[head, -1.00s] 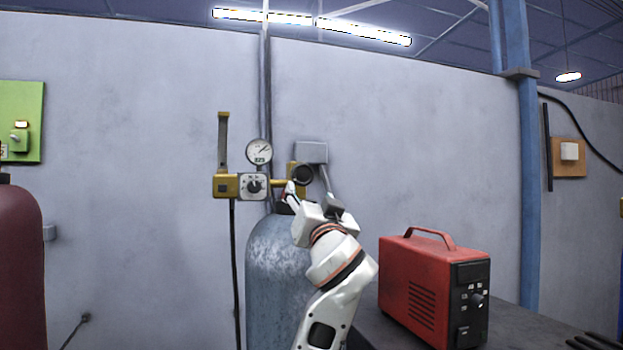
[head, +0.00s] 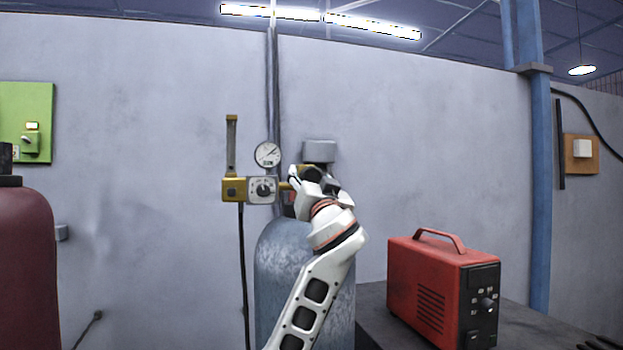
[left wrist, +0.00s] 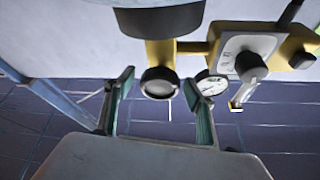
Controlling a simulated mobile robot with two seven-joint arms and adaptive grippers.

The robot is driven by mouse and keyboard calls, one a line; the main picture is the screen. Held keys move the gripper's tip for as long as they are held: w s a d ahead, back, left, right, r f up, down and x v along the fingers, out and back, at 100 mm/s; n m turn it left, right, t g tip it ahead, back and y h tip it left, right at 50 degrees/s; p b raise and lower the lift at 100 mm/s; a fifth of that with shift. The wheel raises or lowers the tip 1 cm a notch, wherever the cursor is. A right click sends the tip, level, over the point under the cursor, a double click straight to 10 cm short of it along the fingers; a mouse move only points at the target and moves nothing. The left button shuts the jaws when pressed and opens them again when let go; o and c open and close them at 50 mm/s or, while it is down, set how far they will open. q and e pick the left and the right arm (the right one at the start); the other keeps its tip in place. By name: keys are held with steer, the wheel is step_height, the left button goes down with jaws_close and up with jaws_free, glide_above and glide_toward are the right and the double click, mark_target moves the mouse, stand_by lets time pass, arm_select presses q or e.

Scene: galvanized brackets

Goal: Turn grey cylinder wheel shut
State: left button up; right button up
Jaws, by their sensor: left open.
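The grey cylinder (head: 272,265) stands upright against the wall in the head view, partly behind my left arm. Its brass valve carries a dark round wheel, mostly covered by my left gripper (head: 305,176) in the head view. In the left wrist view, which is upside down, the wheel (left wrist: 160,82) shows face-on on the brass valve body (left wrist: 160,54). My left gripper (left wrist: 161,92) is open, one finger on each side of the wheel in the picture. Contact and exact depth cannot be told. My right gripper is not in view.
A regulator (head: 262,190) with a pressure gauge (head: 267,154) sits close left of the valve. A red machine (head: 425,290) stands on a dark bench (head: 370,305) at right. A dark red cylinder (head: 28,265) stands at far left.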

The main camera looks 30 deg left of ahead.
arm_select(q)
steer(key=c, duration=1.1)
